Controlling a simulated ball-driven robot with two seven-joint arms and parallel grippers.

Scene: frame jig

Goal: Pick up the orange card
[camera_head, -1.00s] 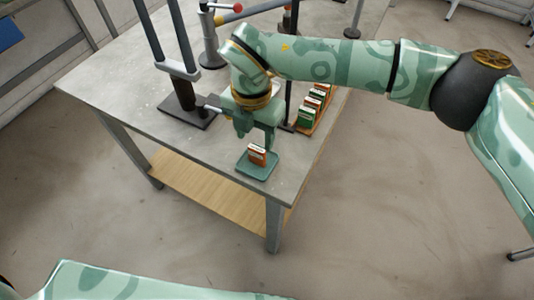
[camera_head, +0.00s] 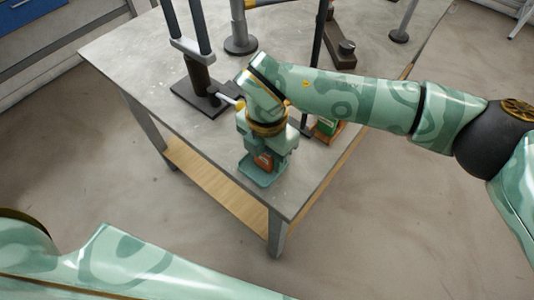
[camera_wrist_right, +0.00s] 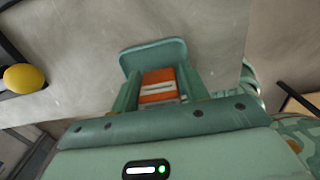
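The orange card (camera_head: 263,162) is at the small green tray (camera_head: 259,182) near the table's front corner. My right gripper (camera_head: 264,156) is lowered over the tray, with its fingers on both sides of the card. In the right wrist view the orange card (camera_wrist_right: 158,86), with a pale band, shows between the two fingers, and the tray (camera_wrist_right: 153,55) lies beyond. I see no clear gap between card and fingers, but whether they grip it is unclear. My left gripper is out of view.
A rack with green and orange cards (camera_head: 326,129) stands right of my right gripper, partly hidden by my arm. A dark post stand (camera_head: 199,92) is to the left. A yellow ball (camera_wrist_right: 24,78) shows in the wrist view. The table's front edge is close.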

